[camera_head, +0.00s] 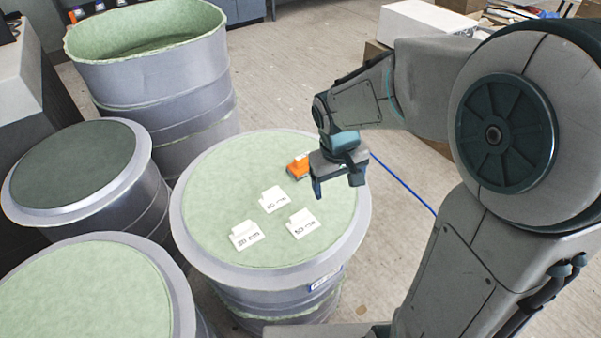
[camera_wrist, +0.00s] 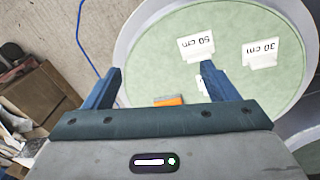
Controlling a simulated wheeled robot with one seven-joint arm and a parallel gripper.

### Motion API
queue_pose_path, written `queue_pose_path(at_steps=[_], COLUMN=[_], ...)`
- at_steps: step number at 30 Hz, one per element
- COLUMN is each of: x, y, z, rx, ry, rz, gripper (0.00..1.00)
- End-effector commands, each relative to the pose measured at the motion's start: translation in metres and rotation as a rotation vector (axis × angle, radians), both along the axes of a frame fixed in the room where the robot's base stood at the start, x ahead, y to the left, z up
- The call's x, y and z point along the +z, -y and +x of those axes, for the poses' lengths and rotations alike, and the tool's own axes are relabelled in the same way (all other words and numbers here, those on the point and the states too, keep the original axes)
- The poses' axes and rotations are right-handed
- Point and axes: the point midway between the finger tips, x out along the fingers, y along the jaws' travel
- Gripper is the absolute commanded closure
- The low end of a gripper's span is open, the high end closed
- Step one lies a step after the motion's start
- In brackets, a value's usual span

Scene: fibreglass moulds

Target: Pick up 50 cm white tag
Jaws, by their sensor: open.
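The white 50 cm tag (camera_head: 303,223) lies on the pale green top of a grey drum (camera_head: 188,235), nearest the right rim of the three white tags. It also shows in the wrist view (camera_wrist: 196,47), upside down, just beyond one fingertip. My gripper (camera_head: 337,188) is open and empty, above the drum's right side, apart from the tag. In the wrist view, the gap between its fingers (camera_wrist: 160,69) is left of the tag.
The 30 cm tag (camera_head: 245,236) and a third white tag (camera_head: 274,200), its number unclear, lie nearby. An orange object (camera_head: 298,168) sits near the drum's back rim. Other drums (camera_head: 75,172) stand left; a blue cable (camera_head: 402,184) crosses the floor at right.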

Motion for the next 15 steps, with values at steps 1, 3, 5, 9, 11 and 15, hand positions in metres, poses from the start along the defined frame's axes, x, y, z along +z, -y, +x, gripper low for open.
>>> queue_pose_path(at_steps=[1,3,5,9,11,15], x=[-0.005,-0.015,-0.025,-0.046,-0.054,-0.065], y=[-0.010,-0.023,-0.035,-0.059,-0.068,-0.081], z=[0.012,0.027,0.038,0.058,0.063,0.070], rx=[0.036,0.086,0.126,0.199,0.222,0.255], ry=[-0.025,-0.047,-0.065,-0.096,-0.106,-0.118], rz=[0.003,0.008,0.019,0.049,0.062,0.084], gripper=[0.20,0.20,0.20,0.20,0.20,0.20])
